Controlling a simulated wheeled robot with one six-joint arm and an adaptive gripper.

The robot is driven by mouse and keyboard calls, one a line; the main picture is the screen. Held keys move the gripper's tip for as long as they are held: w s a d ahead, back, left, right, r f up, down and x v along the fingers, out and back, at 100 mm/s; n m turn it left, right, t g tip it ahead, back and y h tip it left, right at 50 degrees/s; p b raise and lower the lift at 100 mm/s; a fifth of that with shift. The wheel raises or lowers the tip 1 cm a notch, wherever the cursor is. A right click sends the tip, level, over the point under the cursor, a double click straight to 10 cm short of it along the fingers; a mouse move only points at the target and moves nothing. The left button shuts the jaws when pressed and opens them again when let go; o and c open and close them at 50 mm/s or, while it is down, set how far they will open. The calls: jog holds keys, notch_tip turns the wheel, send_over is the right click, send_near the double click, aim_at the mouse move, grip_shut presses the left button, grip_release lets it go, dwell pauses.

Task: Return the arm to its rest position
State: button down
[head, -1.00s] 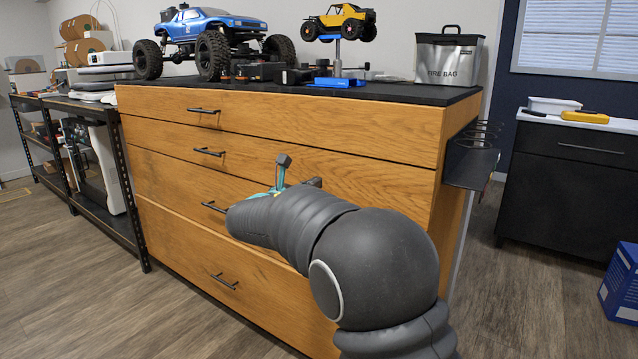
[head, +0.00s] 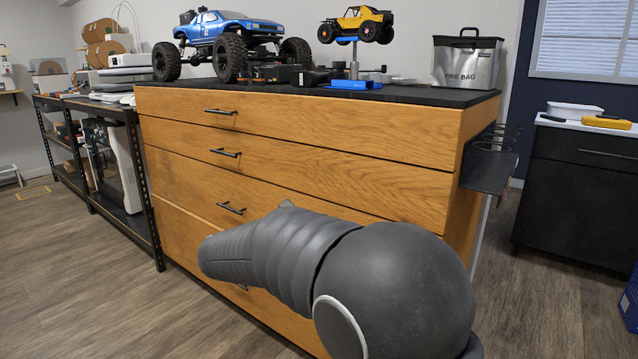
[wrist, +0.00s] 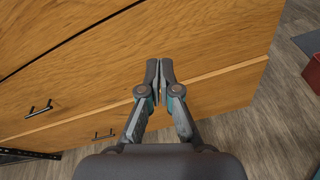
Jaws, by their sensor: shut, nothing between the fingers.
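My gripper (wrist: 160,76) shows in the wrist view with its two fingertips together and nothing between them. It points at the wooden front of the drawer cabinet (wrist: 215,45), which fills most of that view; I cannot tell the exact gap. In the head view my grey arm lies in front of the cabinet (head: 300,150) and hides part of its lower drawers. The gripper itself is hidden behind the arm there. The visible drawers look closed.
On the cabinet top stand a blue truck (head: 232,28), a yellow crawler (head: 357,24) on a stand and a fire bag (head: 467,62). A holder rack (head: 490,165) juts from the right side. A black shelf (head: 150,195) stands left. Floor at lower left is clear.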

jog(key=s+d+f+m+g+y, duration=0.2)
jog(key=s+d+f+m+g, duration=0.15)
jog(key=s, duration=0.25)
jog(key=s+d+f+m+g+y, duration=0.1)
jog(key=s+d+f+m+g, duration=0.15)
jog(key=s+m, duration=0.3)
jog(key=s+d+f+m+g+y, duration=0.2)
jog(key=s+d+f+m, duration=0.15)
jog(key=s, duration=0.35)
jog(key=s+d+r+m+t+y, duration=0.1)
jog(key=s+d+r+m+y, duration=0.1)
jog(key=s+d+m, duration=0.3)
jog(key=s+d+r+m+y, duration=0.2)
jog(key=s+d+m, duration=0.3)
jog(key=s, duration=0.6)
jog(key=shift+s+m+t, duration=0.35)
jog(key=shift+m+t, duration=0.05)
jog(key=shift+m, duration=0.55)
jog(key=shift+d, duration=0.1)
